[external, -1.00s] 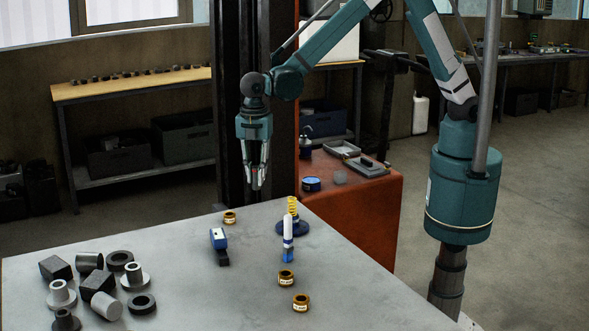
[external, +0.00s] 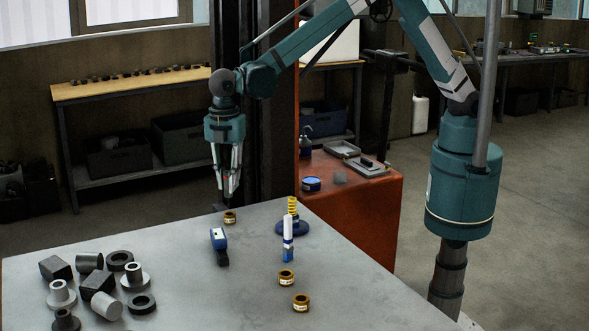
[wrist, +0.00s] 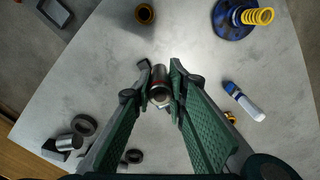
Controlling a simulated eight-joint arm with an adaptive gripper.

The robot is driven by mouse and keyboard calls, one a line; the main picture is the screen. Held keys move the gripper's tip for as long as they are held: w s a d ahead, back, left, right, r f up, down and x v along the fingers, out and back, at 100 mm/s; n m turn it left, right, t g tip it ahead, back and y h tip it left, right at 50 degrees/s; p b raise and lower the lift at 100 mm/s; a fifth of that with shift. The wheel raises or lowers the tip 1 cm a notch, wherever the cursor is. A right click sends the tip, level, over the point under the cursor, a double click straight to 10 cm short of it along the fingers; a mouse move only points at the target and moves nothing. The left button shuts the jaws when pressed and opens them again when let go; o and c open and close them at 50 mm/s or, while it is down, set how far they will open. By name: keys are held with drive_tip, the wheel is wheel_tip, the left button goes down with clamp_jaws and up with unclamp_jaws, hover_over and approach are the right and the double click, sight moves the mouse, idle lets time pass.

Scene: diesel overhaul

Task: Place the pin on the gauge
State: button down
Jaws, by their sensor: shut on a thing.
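My gripper (external: 229,192) is above the table's far edge. In the wrist view, its green-padded fingers (wrist: 159,92) are shut on a short metallic cylinder, the pin (wrist: 158,82), which has a dark reddish band. The pin is hard to make out in the external view. A small blue device with a pale face and a black end (external: 219,245), apparently the gauge, lies on the table, lower in the picture than my gripper and apart from it. In the wrist view it is mostly hidden behind the fingers and pin.
A gold ring (external: 230,217) lies near the table's far edge. Two gold rings (external: 286,278) lie nearer. Several grey parts (external: 103,306) crowd the left side.

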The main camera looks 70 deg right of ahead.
wheel_tip(320, 180, up, 2)
hover_over(218, 234)
drive_tip(key=shift+r+m+p, duration=0.2)
drive_tip(key=shift+m+p, duration=0.1)
drive_tip(key=shift+p, duration=0.15)
drive_tip(key=shift+f, duration=0.1)
drive_tip(key=shift+f+p, duration=0.3)
drive_tip(key=shift+f, duration=2.7)
drive_tip(key=shift+f, duration=1.9)
drive_tip(key=shift+f, duration=0.2)
drive_tip(key=c, duration=2.3)
unclamp_jaws()
drive_tip(key=shift+o, duration=0.2)
